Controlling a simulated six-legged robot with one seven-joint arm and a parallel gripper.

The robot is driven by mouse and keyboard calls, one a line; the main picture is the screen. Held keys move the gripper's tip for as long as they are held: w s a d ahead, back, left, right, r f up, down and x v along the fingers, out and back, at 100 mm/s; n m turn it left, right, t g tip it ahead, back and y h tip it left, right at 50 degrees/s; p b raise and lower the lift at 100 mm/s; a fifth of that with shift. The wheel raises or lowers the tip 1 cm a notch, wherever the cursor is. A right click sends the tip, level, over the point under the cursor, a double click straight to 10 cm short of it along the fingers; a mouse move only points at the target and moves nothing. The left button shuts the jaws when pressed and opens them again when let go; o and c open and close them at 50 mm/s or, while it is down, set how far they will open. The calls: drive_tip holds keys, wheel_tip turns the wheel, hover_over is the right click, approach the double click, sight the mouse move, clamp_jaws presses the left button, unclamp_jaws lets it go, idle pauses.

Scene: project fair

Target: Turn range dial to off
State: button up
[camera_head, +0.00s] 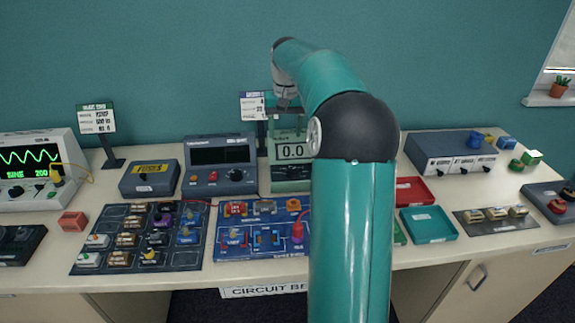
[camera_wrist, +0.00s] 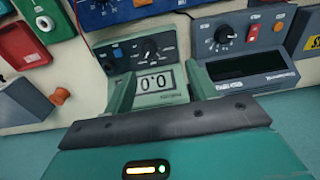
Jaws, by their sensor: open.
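The green meter (camera_head: 291,184) with a display reading 0.0 stands at the back of the bench, partly hidden by my arm. In the wrist view the meter (camera_wrist: 160,99) appears upside down, with a black round dial (camera_wrist: 149,48) ringed by pale marks beyond its display. This is probably the range dial; its setting is too small to read. My gripper (camera_wrist: 162,78) is open and empty, its two green fingers on either side of the display in the picture. The fingers appear short of the dial, and I see no contact. In the head view my gripper (camera_head: 286,106) is above the meter's top.
A dark power supply (camera_head: 222,166) with its own knob stands left of the meter. A blue circuit board (camera_head: 262,251) lies in front. Red and teal trays (camera_head: 428,224) lie to the right, partly behind my arm. An oscilloscope (camera_head: 37,171) stands at far left.

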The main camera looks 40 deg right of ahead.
sight(293, 170)
drive_tip(key=shift+m, duration=0.4)
drive_tip(key=d+f, duration=0.1)
drive_tip(key=f, duration=0.4)
drive_tip(key=d+f, duration=0.1)
drive_tip(key=f, duration=0.4)
drive_tip(key=d+f, duration=0.1)
drive_tip(key=f, duration=0.4)
drive_tip(key=shift+w+d+f, duration=0.1)
drive_tip(key=shift+d+f, duration=0.15)
drive_tip(key=c, duration=1)
